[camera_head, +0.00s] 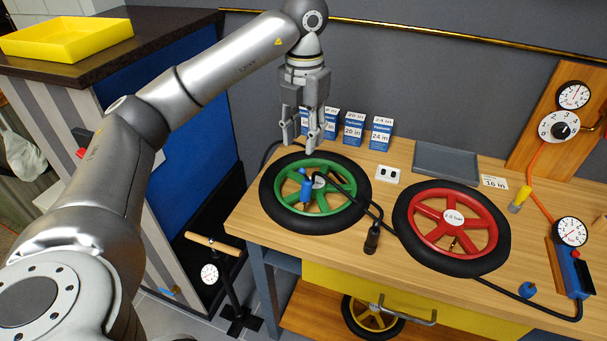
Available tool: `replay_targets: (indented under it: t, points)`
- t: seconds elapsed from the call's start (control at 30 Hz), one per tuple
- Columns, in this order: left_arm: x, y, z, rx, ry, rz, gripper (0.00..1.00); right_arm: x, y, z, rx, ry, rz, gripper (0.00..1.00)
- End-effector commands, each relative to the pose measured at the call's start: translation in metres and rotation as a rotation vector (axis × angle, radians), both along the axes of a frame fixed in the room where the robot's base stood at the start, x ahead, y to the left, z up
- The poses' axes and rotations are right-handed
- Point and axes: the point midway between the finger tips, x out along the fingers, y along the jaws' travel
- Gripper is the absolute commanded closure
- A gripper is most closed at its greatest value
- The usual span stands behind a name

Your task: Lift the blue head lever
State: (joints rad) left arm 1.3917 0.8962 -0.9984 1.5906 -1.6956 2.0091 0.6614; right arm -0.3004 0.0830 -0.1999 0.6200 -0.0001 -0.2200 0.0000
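The blue pump head (305,190) stands on the green-spoked wheel (337,200), left of its hub, with a black hose running from near it to the right. Its lever is too small to tell apart from the head. My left gripper (300,146) points down above the far edge of the green wheel, above and behind the blue head and apart from it. Its two fingers are spread, with nothing visible between them. My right gripper is not in view.
A red-spoked wheel (452,225) lies to the right, with a black hand grip (372,238) between the wheels. Blue boxes (381,134) and a grey tray (446,163) stand along the back. A blue inflator with a gauge (571,232) sits at the right. A floor pump (226,283) stands left of the bench.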

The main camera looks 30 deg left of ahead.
Motion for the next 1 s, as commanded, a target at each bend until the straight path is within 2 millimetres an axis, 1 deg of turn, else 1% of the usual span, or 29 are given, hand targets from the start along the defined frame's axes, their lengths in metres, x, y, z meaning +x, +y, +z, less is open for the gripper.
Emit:
replay_targets:
  t: [0.13,0.27,0.3,0.4,0.6,0.7,0.8,1.0]
  points:
    - [-0.001,0.0,-0.013,-0.001,0.004,0.0,0.65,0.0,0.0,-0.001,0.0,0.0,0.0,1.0]
    - [-0.001,0.0,-0.031,0.0,0.006,0.0,0.65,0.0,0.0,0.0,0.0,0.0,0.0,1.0]
    - [-0.001,0.001,-0.038,0.001,0.007,0.001,0.65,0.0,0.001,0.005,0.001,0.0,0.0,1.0]
    - [-0.002,0.001,-0.058,0.001,0.006,0.0,0.65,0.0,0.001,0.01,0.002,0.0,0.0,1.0]
    - [-0.001,0.001,-0.09,0.001,0.004,0.0,0.65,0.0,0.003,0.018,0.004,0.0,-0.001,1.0]
    - [-0.001,0.001,-0.1,0.0,0.004,-0.001,0.65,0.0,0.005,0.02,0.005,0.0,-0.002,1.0]
    - [0.0,0.001,-0.105,0.0,0.001,-0.001,0.65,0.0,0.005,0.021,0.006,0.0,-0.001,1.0]
    - [0.0,0.001,-0.107,0.0,0.0,-0.001,0.65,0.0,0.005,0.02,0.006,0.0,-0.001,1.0]
